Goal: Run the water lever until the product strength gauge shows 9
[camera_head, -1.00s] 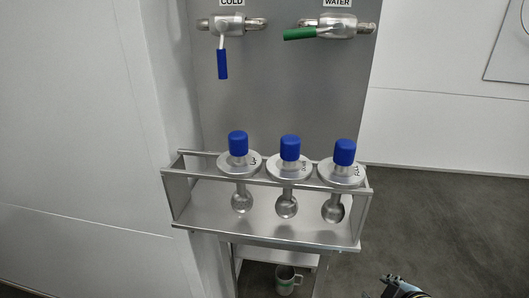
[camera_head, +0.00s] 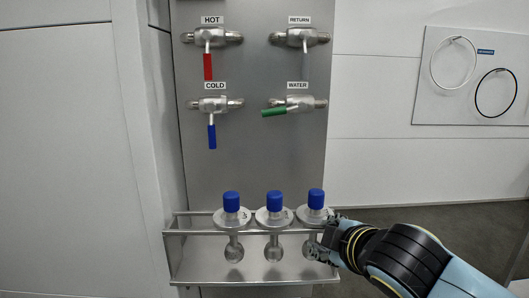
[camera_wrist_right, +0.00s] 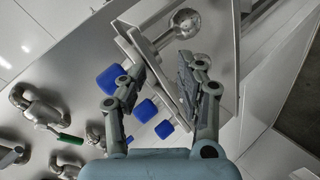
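The water lever (camera_head: 274,112) has a green handle under the WATER label. Its handle points left, tipped slightly down, on a steel valve on the grey panel. In the right wrist view the green handle (camera_wrist_right: 64,142) shows at lower left. My right gripper (camera_head: 326,238) is at the right end of the bottle rack, below and right of the lever and apart from it. The wrist view shows its two fingers (camera_wrist_right: 160,75) spread with nothing gripped between them. My left gripper is not in view. No product strength gauge can be read in these frames.
Other levers are red HOT (camera_head: 208,66), blue COLD (camera_head: 212,136) and grey RETURN (camera_head: 305,66). A steel rack (camera_head: 190,279) below holds three blue-capped samplers (camera_head: 274,201), close to my right gripper. A wall plate (camera_head: 430,100) with two rings is at right.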

